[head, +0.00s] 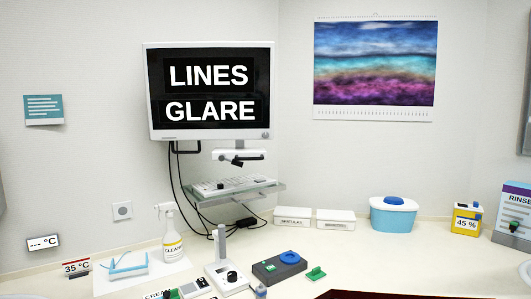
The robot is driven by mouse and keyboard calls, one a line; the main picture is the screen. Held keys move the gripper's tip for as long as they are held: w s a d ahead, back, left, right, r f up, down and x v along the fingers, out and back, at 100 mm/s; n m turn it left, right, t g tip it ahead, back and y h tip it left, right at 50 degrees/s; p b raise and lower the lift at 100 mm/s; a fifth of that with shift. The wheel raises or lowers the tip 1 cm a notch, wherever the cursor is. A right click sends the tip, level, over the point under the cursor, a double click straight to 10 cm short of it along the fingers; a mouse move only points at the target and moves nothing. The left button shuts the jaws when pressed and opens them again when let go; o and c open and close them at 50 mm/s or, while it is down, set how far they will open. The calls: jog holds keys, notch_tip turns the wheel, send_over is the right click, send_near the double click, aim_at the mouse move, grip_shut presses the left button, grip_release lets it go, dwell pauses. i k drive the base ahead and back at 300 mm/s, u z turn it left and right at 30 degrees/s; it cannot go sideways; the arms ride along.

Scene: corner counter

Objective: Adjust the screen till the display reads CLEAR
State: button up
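The screen (209,130) stands at the back left, a white-framed monitor with a black display. The display reads LINES above GLARE in white capitals. Dark cables hang from the screen behind the shelf. My gripper is not in view.
The counter (340,262) carries a cleaner spray bottle (172,237), a grey box with a blue dial (280,265), a white device with a black knob (230,279), white boxes (292,216), a blue tub (394,216) and a yellow container (466,219). Its right middle is fairly clear.

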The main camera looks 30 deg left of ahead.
aim_at(199, 91)
jog(key=z, duration=0.4)
jog(key=k, duration=0.45)
jog(key=u, duration=1.3)
